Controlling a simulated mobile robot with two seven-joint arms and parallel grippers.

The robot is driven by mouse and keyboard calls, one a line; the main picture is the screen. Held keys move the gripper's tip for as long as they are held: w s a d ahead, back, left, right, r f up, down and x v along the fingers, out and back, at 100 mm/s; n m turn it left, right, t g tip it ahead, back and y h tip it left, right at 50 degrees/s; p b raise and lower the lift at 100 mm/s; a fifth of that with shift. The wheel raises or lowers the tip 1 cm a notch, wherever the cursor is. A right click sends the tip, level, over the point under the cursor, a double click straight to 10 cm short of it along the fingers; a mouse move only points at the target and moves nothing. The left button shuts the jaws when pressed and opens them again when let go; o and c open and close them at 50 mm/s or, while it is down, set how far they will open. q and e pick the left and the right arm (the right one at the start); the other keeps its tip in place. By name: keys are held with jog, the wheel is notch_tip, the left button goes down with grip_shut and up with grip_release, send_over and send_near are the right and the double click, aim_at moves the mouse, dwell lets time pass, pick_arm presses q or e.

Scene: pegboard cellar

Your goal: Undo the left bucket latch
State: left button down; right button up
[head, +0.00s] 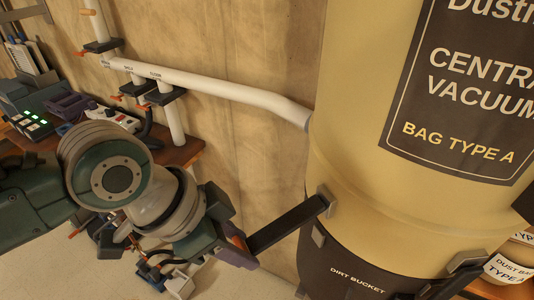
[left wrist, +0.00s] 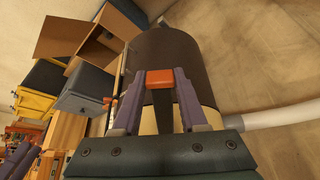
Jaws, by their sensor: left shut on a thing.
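The cream central vacuum canister (head: 350,130) stands at the right of the head view, with the black dirt bucket (head: 345,265) under it. The left bucket latch, a black lever (head: 285,225), sticks out to the left from a grey mount on the canister's side, clear of the bucket wall. My left gripper (head: 238,248) is shut on the lever's outer end. In the left wrist view the latch's orange tip (left wrist: 160,78) sits between the purple fingers (left wrist: 157,98), with the dark bucket (left wrist: 175,50) behind. My right gripper is not in view.
Another black latch lever (head: 455,282) shows at the canister's lower right. A white pipe (head: 230,90) runs along the wall into the canister. A wooden bench (head: 180,152) with devices stands at left. Cardboard boxes (left wrist: 70,38) and bins lie beyond the bucket.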

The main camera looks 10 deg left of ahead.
pick_arm(q)
jog(key=shift+w+d+r, duration=0.1)
jog(key=shift+d+r, duration=0.05)
jog(key=shift+r, duration=0.05)
jog(key=c, duration=0.7)
grip_release()
jog(key=shift+o, duration=1.3)
jog(key=shift+f, duration=0.1)
jog(key=v, duration=1)
jog(key=shift+b, duration=0.3)
